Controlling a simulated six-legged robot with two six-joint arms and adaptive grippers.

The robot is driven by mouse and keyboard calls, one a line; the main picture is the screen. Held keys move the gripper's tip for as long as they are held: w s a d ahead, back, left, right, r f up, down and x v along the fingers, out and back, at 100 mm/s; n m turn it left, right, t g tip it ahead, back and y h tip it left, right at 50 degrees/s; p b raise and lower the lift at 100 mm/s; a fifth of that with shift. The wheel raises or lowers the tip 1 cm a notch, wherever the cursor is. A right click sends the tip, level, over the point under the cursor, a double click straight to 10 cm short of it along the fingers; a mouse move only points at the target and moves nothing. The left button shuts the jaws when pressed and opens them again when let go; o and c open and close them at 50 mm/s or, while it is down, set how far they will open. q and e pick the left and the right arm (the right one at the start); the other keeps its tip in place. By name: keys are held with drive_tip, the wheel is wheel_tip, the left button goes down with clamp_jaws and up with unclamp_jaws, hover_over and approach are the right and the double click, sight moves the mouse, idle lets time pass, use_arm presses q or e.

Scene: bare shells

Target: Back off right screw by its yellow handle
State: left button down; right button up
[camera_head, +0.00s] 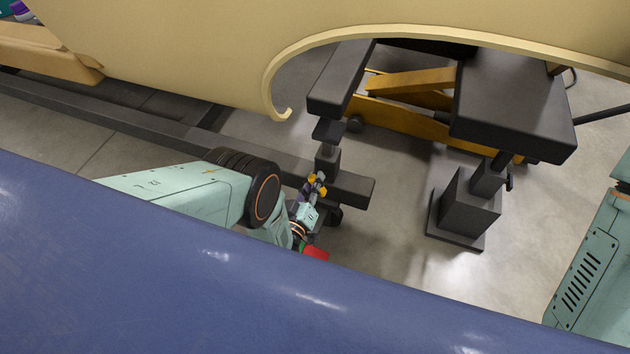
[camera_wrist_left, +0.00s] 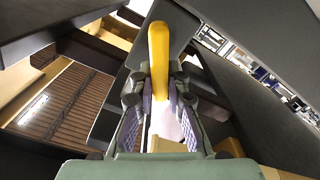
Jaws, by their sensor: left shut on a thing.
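The yellow handle (camera_wrist_left: 158,58) stands up between the fingers of my left gripper (camera_wrist_left: 159,90) in the left wrist view. The gripper is shut on it, with the handle's upper part sticking out past the fingertips. In the head view my left gripper (camera_head: 317,186) is small, beside a dark stand post (camera_head: 327,160) under the tan shell. The handle cannot be told clearly from the gripper there, and the screw's threaded part is hidden. My right gripper is out of view; only part of my right arm (camera_head: 590,265) shows at the right edge.
A large tan shell (camera_head: 190,50) with a curved cut-out hangs over the work area. A dark beam (camera_head: 150,125) runs to the stand. A second dark stand (camera_head: 466,210) and an orange frame (camera_head: 430,120) are to the right. Bare floor (camera_head: 385,230) lies between the stands.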

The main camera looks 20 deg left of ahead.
use_arm(q)
drive_tip(key=shift+w+a+n, duration=0.1)
drive_tip(key=shift+a+n, duration=0.05)
drive_tip(key=shift+n, duration=0.35)
drive_tip(key=c, duration=1.3)
unclamp_jaws()
drive_tip(key=shift+s+a, duration=0.1)
drive_tip(key=shift+s, duration=3.75)
